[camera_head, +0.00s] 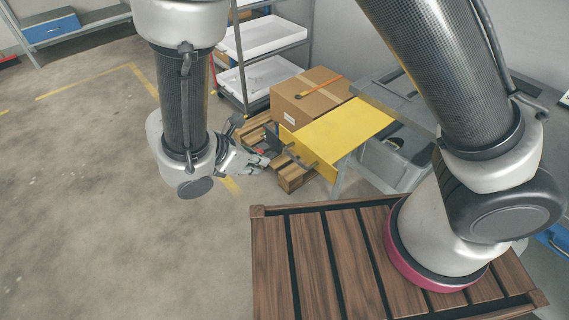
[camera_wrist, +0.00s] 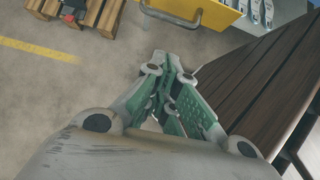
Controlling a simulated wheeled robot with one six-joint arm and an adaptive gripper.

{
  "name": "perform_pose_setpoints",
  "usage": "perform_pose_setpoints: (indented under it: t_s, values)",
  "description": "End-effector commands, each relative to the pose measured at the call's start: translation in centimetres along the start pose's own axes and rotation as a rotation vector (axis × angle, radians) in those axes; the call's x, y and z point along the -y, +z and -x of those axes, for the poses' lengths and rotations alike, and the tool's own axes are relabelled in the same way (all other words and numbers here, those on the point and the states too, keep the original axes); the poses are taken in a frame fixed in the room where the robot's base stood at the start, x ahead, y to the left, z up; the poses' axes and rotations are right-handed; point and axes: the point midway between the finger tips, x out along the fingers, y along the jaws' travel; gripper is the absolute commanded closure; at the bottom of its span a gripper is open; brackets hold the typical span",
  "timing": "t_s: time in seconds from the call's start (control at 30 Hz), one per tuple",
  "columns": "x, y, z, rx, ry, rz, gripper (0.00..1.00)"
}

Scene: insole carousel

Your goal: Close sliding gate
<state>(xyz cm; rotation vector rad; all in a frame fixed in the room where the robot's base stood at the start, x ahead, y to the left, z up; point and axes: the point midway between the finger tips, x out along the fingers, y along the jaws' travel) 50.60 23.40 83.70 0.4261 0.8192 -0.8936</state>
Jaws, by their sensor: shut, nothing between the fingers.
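A yellow panel (camera_head: 345,126), which I take to be the sliding gate, has a flat top and a front face turned toward the lower left. A grey bar handle (camera_head: 301,160) sticks out from its front face. In the wrist view, the yellow panel (camera_wrist: 205,14) and its handle (camera_wrist: 172,16) are at the top edge, partly cut off. My gripper (camera_head: 265,161) is just left of the handle in the head view. In the wrist view, my gripper (camera_wrist: 171,64) is shut and empty, with floor between its tips and the handle.
A cardboard box (camera_head: 309,94) stands behind the yellow panel, and wooden pallet slats (camera_head: 292,178) lie below it. A grey bin (camera_head: 390,165) is under the grey frame at right. A shelf rack (camera_head: 262,75) stands behind. Floor at left is clear.

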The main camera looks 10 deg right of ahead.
Motion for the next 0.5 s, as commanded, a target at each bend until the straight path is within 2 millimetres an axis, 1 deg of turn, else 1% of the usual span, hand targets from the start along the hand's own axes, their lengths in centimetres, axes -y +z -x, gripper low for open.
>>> perform_pose_setpoints:
  t_s: [0.03, 0.3, 0.5]
  values:
    - [0.1, 0.1, -1.2, 0.004, -0.006, 0.001, 1.0]
    - [0.2, 0.1, -7.0, 0.003, -0.006, 0.0, 1.0]
    - [0.1, 1.9, -9.1, 0.001, -0.004, -0.003, 1.0]
